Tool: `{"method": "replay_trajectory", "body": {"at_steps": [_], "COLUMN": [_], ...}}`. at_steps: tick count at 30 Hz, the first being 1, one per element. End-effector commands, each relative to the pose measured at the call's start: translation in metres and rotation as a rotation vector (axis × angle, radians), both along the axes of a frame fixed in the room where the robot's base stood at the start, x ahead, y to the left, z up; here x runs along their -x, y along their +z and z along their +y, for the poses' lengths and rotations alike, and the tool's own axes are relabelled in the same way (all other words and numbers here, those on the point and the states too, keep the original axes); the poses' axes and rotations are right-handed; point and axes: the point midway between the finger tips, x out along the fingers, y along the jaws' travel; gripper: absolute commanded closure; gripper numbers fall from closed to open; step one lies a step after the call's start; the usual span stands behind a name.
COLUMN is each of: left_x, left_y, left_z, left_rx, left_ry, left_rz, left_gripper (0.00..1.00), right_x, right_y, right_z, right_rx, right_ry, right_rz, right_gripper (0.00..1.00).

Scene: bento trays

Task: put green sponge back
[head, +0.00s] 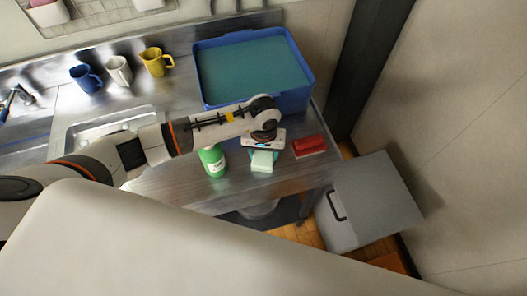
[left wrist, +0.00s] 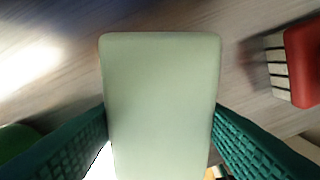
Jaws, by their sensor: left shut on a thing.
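The green sponge (head: 262,162) is a pale green block at the front of the steel counter, below my left wrist. In the left wrist view the sponge (left wrist: 160,95) fills the middle. My left gripper (head: 264,152) points down and is shut on the sponge. Its two dark green fingers (left wrist: 160,130) press the sponge's left and right sides. I cannot tell whether the sponge touches the counter. My right gripper is not in view.
A red brush (head: 310,145) lies right of the sponge, and a green bottle (head: 214,161) stands left of it. A blue tub (head: 296,99) stands behind. Blue (head: 84,78), white (head: 119,70) and yellow (head: 154,62) mugs stand near the sink (head: 75,136). The counter's front edge is close.

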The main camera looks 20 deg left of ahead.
Motion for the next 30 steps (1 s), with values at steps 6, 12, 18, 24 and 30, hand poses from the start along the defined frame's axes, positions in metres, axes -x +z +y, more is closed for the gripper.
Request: {"method": "replay_trajectory", "body": {"at_steps": [6,12,18,24,30], "left_x": [0.0,0.0,-0.001,-0.002,-0.001], "left_y": [0.0,0.0,0.014,0.055,0.096], "left_z": [0.0,0.0,0.0,0.0,0.0], "left_rx": [0.0,0.0,0.001,0.001,0.0], "left_ry": [0.0,0.0,-0.002,-0.003,-0.002], "left_rz": [0.0,0.0,-0.003,-0.007,-0.005], "left_gripper": [0.23,0.23,0.23,0.23,0.23], "right_x": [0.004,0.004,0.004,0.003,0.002], "right_y": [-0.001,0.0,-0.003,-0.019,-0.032], "right_z": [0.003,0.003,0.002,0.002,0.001], "right_rx": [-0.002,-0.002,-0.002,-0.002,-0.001], "right_ry": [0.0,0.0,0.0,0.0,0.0], "right_rz": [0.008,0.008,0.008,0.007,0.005], "right_gripper": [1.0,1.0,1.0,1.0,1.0]}}
